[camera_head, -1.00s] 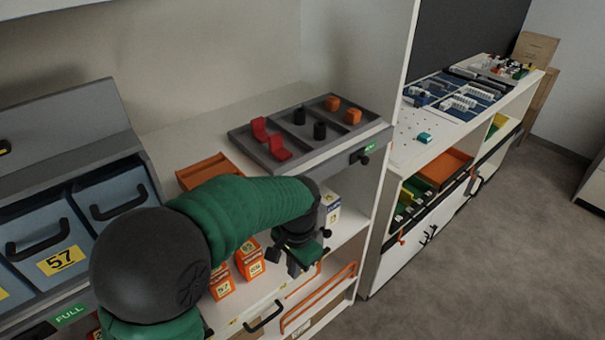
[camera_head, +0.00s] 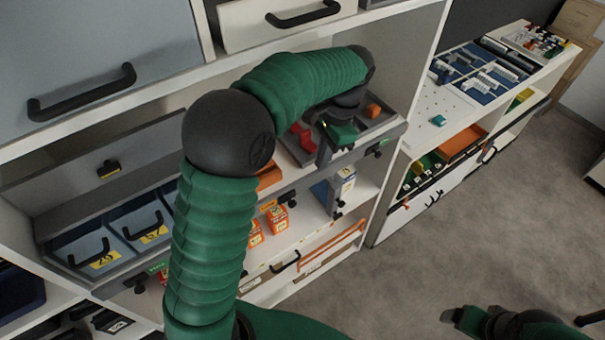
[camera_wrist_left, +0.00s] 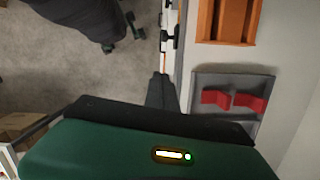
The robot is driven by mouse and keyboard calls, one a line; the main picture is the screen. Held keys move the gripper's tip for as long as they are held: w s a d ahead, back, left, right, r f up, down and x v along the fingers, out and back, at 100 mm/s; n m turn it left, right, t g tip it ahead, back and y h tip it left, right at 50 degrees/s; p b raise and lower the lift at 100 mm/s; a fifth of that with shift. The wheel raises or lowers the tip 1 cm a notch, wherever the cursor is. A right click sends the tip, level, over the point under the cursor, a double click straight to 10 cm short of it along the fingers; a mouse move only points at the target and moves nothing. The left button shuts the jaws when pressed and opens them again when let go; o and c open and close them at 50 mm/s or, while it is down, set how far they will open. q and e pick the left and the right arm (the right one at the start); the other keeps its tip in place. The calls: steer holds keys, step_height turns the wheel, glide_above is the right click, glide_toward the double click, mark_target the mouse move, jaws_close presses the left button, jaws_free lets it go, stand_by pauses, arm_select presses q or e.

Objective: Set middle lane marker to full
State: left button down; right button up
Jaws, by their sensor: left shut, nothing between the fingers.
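Small dark markers with knobs sit along the front edge of the middle shelf. One (camera_head: 285,197) is near the edge's middle, below the orange tray, and its label is not readable. Another (camera_head: 378,150) is at the right, by a green label, and one (camera_head: 139,284) is at the left by a green FULL label. My left gripper (camera_head: 323,152) is shut and empty, over the front of the grey tray and above the shelf edge. Its dark fingers (camera_wrist_left: 161,92) are together in the left wrist view, apart from the markers. My right gripper (camera_head: 468,318) is low at the right; its jaws are unclear.
The grey tray (camera_wrist_left: 228,81) holds red blocks (camera_wrist_left: 249,103); an orange tray (camera_wrist_left: 228,20) is beside it. Blue bins (camera_head: 136,219) stand at the left. Orange boxes (camera_head: 277,218) are on the shelf below. The floor (camera_head: 440,245) in front is clear.

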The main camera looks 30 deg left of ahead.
arm_select(q)
steer(key=shift+r, duration=0.1)
steer(key=shift+w+d, duration=0.1)
steer(key=p, duration=0.2)
glide_toward(290, 201)
steer(key=w+d+f, duration=0.3)
steer(key=w+f, duration=0.1)
steer(key=f, duration=0.1)
steer(key=s, duration=0.1)
steer(key=s+a+f, duration=0.1)
steer(key=s+f+p, duration=0.1)
steer(key=shift+s+a, duration=0.25)
steer(key=shift+a, duration=0.15)
steer(key=shift+f, duration=0.1)
